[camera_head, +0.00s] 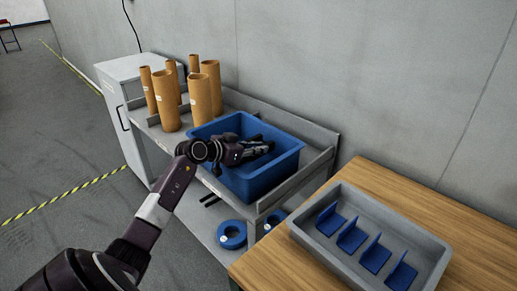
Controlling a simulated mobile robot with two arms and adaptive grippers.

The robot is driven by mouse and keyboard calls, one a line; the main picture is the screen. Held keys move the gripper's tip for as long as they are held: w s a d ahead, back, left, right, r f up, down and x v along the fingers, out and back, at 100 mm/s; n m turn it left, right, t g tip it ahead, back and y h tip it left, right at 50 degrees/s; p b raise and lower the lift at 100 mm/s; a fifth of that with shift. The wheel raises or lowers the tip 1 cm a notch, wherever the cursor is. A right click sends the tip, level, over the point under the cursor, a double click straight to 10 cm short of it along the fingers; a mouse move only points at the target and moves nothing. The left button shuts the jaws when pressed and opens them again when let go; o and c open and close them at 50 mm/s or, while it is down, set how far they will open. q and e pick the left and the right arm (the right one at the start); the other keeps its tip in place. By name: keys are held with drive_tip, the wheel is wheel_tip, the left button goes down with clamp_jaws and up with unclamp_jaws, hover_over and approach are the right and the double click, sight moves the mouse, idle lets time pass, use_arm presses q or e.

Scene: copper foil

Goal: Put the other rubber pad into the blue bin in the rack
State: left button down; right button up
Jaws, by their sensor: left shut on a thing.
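The blue bin (277,175) stands on the upper shelf of the grey rack (306,178), right of the brown tubes. My left gripper (268,147) reaches from the left over the bin's near rim, and its fingers are within the bin's opening. It is shut on a dark thing, which I take to be the rubber pad; its outline blends with the fingers. The other pad cannot be made out, as the arm and the bin's walls hide much of the inside. My right gripper is not in view.
Several brown tubes (201,97) stand upright on the rack, left of the bin. Blue rings (231,234) lie on the lower shelf. A grey tray (419,243) with several blue angled pieces (351,234) sits on the wooden table (388,183). A wall closes off the back.

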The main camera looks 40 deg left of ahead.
use_arm(q)
drive_tip(key=shift+f+p, duration=0.5)
drive_tip(key=shift+f, duration=0.1)
drive_tip(key=c, duration=1.9)
unclamp_jaws()
drive_tip(key=shift+s+d+f, duration=0.15)
drive_tip(key=shift+f, duration=0.1)
drive_tip(key=shift+c, duration=0.2)
drive_tip(key=shift+f, duration=0.1)
drive_tip(key=shift+r+b, duration=0.35)
drive_tip(key=shift+b, duration=0.35)
drive_tip(key=r+v, duration=0.1)
drive_tip(key=v, duration=1.1)
drive_tip(key=shift+r+p, duration=0.15)
drive_tip(key=shift+p, duration=0.3)
